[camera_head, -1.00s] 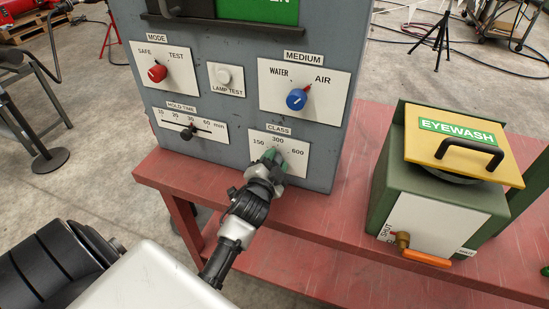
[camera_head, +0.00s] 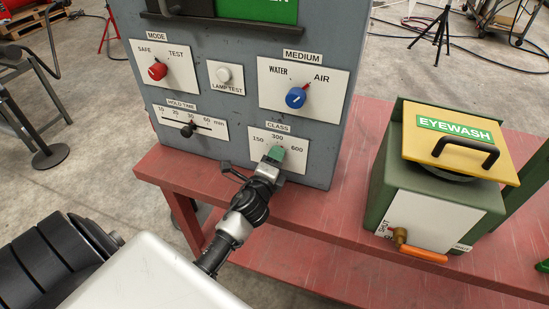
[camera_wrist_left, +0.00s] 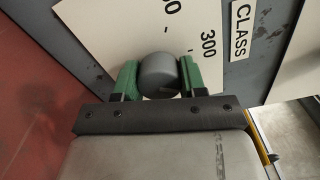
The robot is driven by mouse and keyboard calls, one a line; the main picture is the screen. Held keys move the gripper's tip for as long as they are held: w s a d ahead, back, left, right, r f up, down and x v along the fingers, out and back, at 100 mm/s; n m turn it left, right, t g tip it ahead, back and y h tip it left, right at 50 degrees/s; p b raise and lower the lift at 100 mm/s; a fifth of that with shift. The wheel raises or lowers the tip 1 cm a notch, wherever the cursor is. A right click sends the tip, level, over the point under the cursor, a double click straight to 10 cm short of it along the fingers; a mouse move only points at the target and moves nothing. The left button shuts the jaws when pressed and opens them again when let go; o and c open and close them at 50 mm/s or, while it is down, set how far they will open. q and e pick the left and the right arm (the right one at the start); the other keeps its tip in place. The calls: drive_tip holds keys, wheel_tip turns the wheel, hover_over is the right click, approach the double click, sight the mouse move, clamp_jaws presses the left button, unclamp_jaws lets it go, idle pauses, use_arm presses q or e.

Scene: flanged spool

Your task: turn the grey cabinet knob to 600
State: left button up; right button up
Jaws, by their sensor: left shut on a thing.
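The grey knob (camera_wrist_left: 158,73) is round and sits on the white CLASS plate (camera_head: 297,138), which is marked 150, 300 and 600. In the left wrist view it is between the green finger pads of my left gripper. My left gripper (camera_head: 275,155) is shut on the knob at the lower right of the cabinet front. In the head view the gripper hides nearly all of the knob. Its pointer is hidden, so I cannot tell which mark it faces. My right gripper is not in view.
The grey cabinet (camera_head: 205,120) stands on a red bench (camera_head: 340,205). Its front also has a red MODE knob (camera_head: 157,71), a blue MEDIUM knob (camera_head: 296,98), a white lamp-test button (camera_head: 224,74) and a hold-time slider (camera_head: 188,130). A green eyewash box (camera_head: 375,185) stands at the right.

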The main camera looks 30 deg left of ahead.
use_arm(q)
drive_tip(key=m, duration=0.4)
drive_tip(key=shift+f+m+p, duration=0.1)
drive_tip(key=shift+m+p, duration=0.3)
drive_tip(key=shift+m, duration=0.6)
drive_tip(key=o, duration=0.9)
drive_tip(key=shift+o, duration=0.2)
drive_tip(key=shift+s, duration=0.1)
drive_tip(key=b+v, duration=0.2)
drive_tip(key=v, duration=0.8)
drive_tip(key=shift+s, duration=0.35)
